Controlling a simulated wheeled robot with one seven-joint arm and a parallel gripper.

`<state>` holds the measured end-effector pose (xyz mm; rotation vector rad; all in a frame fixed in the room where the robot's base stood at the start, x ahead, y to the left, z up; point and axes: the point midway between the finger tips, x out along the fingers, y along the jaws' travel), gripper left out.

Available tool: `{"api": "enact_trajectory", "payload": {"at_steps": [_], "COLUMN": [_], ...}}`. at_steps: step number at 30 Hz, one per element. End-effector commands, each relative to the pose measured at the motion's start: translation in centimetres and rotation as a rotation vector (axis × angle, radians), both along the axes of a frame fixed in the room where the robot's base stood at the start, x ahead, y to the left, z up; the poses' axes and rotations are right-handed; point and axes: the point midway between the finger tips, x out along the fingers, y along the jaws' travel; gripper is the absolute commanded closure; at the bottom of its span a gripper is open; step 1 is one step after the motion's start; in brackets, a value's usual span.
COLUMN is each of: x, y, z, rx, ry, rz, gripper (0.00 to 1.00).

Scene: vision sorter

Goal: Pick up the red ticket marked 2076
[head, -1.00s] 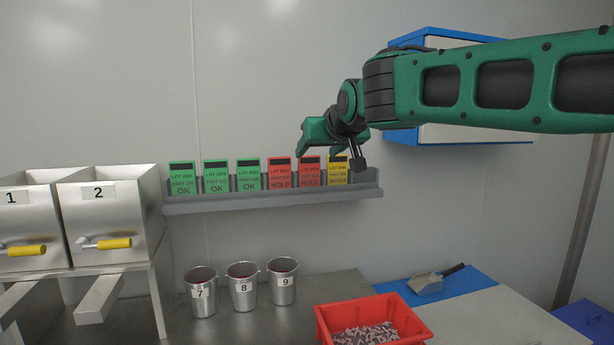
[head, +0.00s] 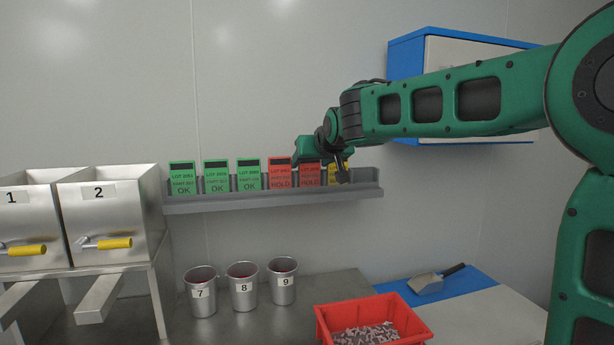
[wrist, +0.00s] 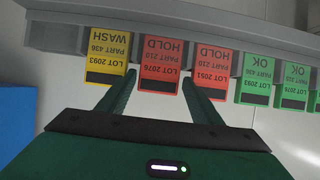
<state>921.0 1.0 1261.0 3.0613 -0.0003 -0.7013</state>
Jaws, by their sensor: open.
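The red ticket marked LOT 2076, PART 210, HOLD (wrist: 160,62) stands in the grey wall rack, upside down in the wrist view. In the head view it is the right-hand red ticket (head: 310,178), its top hidden behind my gripper. My gripper (wrist: 159,82) is open and empty, its fingers on either side of this ticket's dark-striped end in the wrist view. I cannot tell how far the fingers are from it in depth. The right finger overlaps the edge of the other red ticket, LOT 2051 (wrist: 208,70). In the head view my gripper (head: 320,170) is at the rack's right part.
A yellow WASH ticket (wrist: 106,58) stands on the other side. Several green OK tickets (head: 216,178) fill the rack's left part. The grey rack (head: 270,202) has a free right end. A blue-edged wall cabinet (head: 405,70) is behind my arm. Cups (head: 243,290) and a red bin (head: 330,318) are below.

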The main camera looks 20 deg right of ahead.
Motion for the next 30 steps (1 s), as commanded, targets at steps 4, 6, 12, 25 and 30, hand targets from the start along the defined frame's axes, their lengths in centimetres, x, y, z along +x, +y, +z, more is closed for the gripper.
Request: {"api": "enact_trajectory", "payload": {"at_steps": [4,6,12,25,30], "x": [0.0,0.0,0.0,0.0,-0.5], "y": [0.0,0.0,0.0,0.0,0.4], "z": [0.0,0.0,0.0,2.1,4.6], "rx": [0.000,0.000,0.000,0.000,0.000], "ry": [0.000,0.000,0.001,-0.002,-0.002], "rz": [0.000,0.000,0.000,0.000,0.002], "gripper": [0.48,0.65,0.72,0.72,0.72]}}
